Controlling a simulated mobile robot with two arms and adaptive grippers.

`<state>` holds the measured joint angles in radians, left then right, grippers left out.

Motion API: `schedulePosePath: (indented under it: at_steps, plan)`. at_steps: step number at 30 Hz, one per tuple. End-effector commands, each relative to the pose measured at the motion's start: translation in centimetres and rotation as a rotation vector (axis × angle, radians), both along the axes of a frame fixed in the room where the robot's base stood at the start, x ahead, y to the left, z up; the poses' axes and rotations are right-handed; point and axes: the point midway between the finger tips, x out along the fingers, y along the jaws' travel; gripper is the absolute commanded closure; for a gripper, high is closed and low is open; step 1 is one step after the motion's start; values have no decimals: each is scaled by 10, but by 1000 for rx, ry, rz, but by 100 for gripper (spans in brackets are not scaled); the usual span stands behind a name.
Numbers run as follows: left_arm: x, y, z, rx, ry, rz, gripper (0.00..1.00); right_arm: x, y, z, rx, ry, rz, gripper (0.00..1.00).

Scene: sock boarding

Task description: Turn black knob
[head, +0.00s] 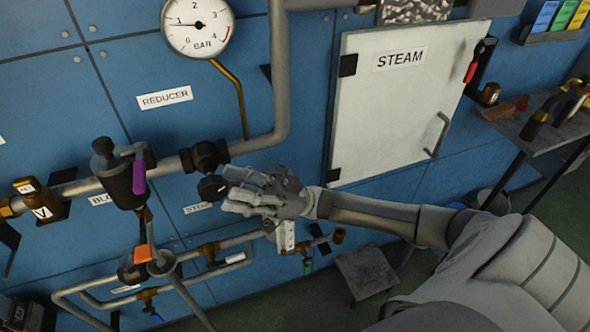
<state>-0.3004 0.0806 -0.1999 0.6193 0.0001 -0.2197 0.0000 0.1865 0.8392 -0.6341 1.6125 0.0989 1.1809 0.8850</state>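A black knob (211,188) sticks out from a black valve (205,156) on the grey pipe, left of the picture's middle. My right gripper (230,191), a grey hand with several fingers, is right beside the knob with its fingertips pointing left at it. The fingertips overlap or nearly touch the knob's right side; I cannot tell whether they grip it. The left part of the knob is uncovered. My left gripper is not in view.
A pressure gauge (198,26) is above. A white STEAM door (385,105) is to the right. A dark valve with a purple handle (139,176) is left of the knob. Lower pipes (205,254) run below the hand, near a small stool (368,270).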

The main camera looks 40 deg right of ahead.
Motion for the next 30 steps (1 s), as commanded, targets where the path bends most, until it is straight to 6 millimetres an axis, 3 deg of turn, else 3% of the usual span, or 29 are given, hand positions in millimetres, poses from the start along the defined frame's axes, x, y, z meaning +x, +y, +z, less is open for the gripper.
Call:
schedulePosePath:
  at_steps: [1,9,15,21,30]
  plan:
    - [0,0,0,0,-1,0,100,-3,-11,-9,-4,5,-3,61]
    - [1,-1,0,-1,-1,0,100,-22,-75,-6,-5,3,-2,61]
    - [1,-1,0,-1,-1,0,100,-31,-108,-6,-3,4,-2,61]
    - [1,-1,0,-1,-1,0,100,-35,-121,-4,0,0,0,61]
    - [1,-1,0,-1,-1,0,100,-35,-122,-5,0,0,0,61]
